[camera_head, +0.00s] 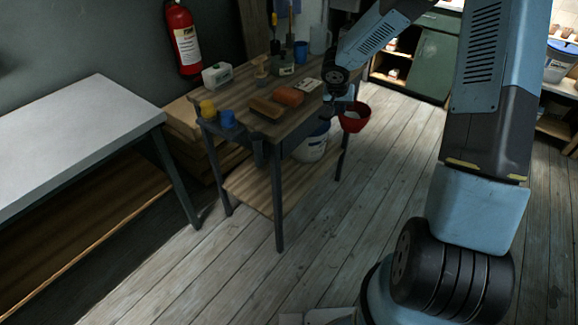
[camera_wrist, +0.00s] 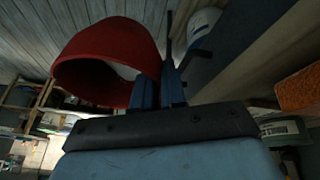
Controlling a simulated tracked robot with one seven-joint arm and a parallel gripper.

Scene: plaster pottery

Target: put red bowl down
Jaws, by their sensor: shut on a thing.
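The red bowl (camera_head: 355,117) hangs in the air just off the right edge of the wooden work table (camera_head: 262,82). In the wrist view the red bowl (camera_wrist: 108,58) fills the upper left, its open side partly facing the camera. My gripper (camera_head: 337,104) is beside the table's right edge, shut on the bowl's rim. Its blue fingers (camera_wrist: 158,92) meet the bowl's right side in the wrist view. The fingertips are partly hidden behind the bowl.
A white bucket (camera_head: 311,147) stands below. A long pale table (camera_head: 75,130) is left; floor lies open in front.

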